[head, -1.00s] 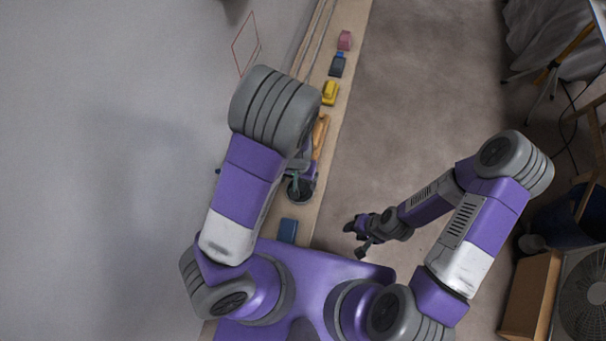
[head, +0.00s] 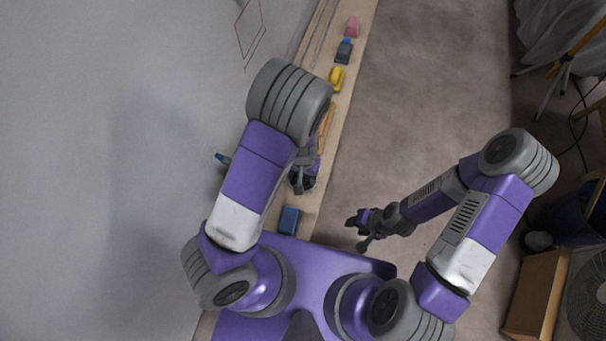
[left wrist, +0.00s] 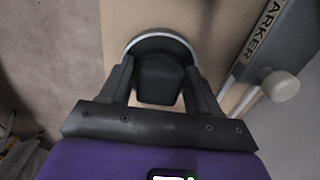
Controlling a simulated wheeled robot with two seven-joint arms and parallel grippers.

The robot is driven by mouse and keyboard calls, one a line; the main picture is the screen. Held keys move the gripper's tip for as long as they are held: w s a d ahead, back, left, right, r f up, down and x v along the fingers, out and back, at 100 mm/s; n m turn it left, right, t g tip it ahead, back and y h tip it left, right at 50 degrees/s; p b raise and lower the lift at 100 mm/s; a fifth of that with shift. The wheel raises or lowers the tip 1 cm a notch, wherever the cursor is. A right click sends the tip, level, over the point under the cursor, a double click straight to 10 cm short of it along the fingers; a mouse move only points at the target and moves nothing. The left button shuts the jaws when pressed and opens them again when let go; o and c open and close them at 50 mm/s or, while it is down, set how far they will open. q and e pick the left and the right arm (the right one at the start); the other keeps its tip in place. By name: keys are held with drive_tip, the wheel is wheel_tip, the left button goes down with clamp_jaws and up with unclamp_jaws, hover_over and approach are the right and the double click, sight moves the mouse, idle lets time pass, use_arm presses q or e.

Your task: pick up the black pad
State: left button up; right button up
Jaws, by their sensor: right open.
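In the left wrist view, the black pad (left wrist: 160,78) is a dark block in front of a rounded pale-grey rim, on a tan surface. It lies between the two dark fingers of my left gripper (left wrist: 161,82), one on each side. I cannot tell whether both fingers press on it. In the head view, my left gripper (head: 302,180) is over the narrow tan shelf, partly hidden by my own arm, and the pad cannot be made out. My right gripper (head: 358,232) is open and empty over the floor, right of the shelf.
Along the shelf (head: 311,207) are a blue block (head: 289,220), an orange item (head: 326,123), a yellow item (head: 337,78), a dark item with blue (head: 344,50) and a pink block (head: 352,26). A large grey surface (head: 120,150) lies to the left. A cardboard box (head: 537,295) is at right.

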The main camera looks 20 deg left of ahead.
use_arm(q)
drive_tip(key=c, duration=0.6)
drive_tip(key=shift+o, duration=0.2)
wheel_tip(320, 180, up, 10)
drive_tip(key=p, duration=0.5)
